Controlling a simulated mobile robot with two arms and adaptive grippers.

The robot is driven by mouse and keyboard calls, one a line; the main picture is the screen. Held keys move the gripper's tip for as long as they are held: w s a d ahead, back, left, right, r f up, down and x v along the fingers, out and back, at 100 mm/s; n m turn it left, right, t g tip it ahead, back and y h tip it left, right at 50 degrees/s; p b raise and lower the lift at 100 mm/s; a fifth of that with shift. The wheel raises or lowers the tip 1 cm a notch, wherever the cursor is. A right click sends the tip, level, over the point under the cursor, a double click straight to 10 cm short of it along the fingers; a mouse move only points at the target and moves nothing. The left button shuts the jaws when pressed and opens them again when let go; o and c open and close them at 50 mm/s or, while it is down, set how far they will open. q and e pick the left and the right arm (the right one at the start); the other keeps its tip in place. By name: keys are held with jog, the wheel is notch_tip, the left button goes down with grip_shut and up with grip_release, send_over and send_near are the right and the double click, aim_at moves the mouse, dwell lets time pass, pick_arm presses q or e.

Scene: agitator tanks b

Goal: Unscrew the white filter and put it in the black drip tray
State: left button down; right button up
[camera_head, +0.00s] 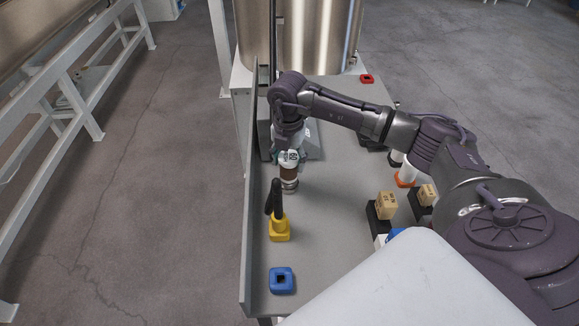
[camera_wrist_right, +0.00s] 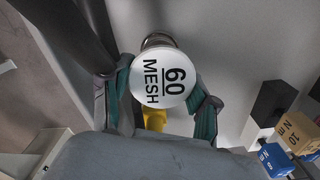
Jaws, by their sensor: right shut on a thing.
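The white filter (camera_wrist_right: 164,80) shows in the right wrist view as a round white face marked "60 MESH". My right gripper (camera_wrist_right: 161,98) is shut on it, with green-lined fingers on both sides. In the head view, my right gripper (camera_head: 288,160) points down at the left part of the grey table. A brown cylinder with a metal lower end (camera_head: 289,183) shows just below it. I cannot tell whether its lower end is still screwed in or free. A dark, low object behind my right forearm may be the black drip tray (camera_head: 373,143); it is mostly hidden. My left gripper is not in view.
Tan blocks (camera_head: 386,205) on black stands are at right. A red block (camera_head: 367,78) and steel tank (camera_head: 310,35) are behind.

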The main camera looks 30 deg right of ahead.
grip_shut()
jog(key=shift+f, duration=0.1)
jog(key=n+b, duration=0.1)
jog(key=n, duration=0.2)
jog(key=shift+f+b, duration=0.1)
jog(key=shift+b, duration=0.2)
jog(key=n+b, duration=0.1)
jog(key=n, duration=0.4)
jog(key=shift+n+b, duration=0.35)
jog(key=shift+n, duration=0.05)
jog(key=n, duration=0.3)
